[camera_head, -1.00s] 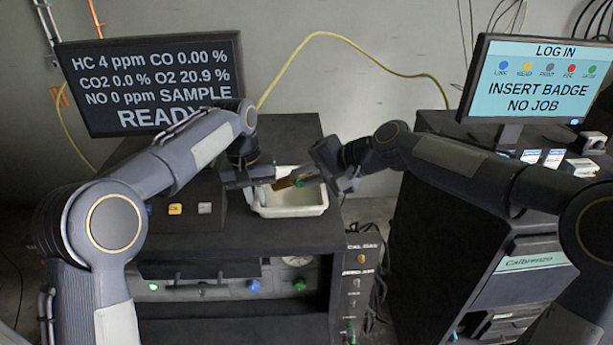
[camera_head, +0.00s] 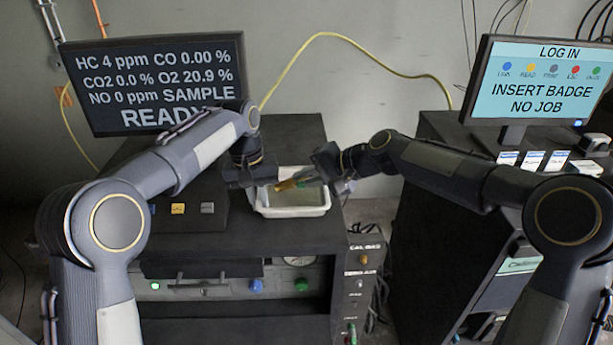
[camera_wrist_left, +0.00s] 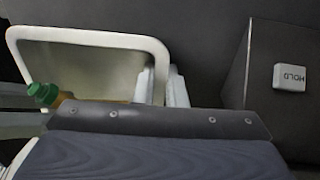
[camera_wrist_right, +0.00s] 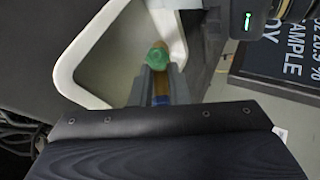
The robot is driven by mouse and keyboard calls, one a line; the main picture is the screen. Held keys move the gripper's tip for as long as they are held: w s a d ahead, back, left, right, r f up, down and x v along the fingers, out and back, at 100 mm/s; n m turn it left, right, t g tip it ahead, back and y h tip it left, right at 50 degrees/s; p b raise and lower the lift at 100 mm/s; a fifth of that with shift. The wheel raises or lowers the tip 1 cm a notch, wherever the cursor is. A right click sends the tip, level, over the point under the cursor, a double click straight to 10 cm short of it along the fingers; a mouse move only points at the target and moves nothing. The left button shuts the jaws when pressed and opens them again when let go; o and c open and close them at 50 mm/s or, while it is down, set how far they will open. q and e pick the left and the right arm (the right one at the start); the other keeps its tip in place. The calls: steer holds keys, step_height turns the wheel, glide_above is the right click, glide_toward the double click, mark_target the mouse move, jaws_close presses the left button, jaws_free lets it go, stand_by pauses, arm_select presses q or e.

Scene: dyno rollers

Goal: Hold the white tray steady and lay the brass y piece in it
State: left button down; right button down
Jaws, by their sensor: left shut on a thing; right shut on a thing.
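The white tray (camera_head: 296,213) sits on top of the dark cabinet. My left gripper (camera_head: 264,192) is at its left side, shut on the tray's wall; the left wrist view shows the two fingers (camera_wrist_left: 161,75) straddling the tray rim (camera_wrist_left: 90,36). The brass y piece (camera_head: 287,184), with a green end, is over the tray, tilted. My right gripper (camera_head: 318,178) is shut on it. In the right wrist view the green end (camera_wrist_right: 157,57) shows by the fingertips, above the tray interior. Part of the piece is hidden by the fingers.
A box with small buttons, one marked HOLD (camera_wrist_left: 290,77), stands left of the tray. A monitor (camera_head: 155,85) is behind on the left. A second cabinet with a login screen (camera_head: 538,82) stands right. The cabinet top (camera_head: 240,238) in front of the tray is clear.

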steer(key=c, duration=1.3)
jaws_free()
steer(key=v, duration=1.2)
steer(key=shift+s, duration=0.1)
arm_select(q)
steer(key=c, duration=1.4)
jaws_free()
steer(key=shift+r, duration=0.15)
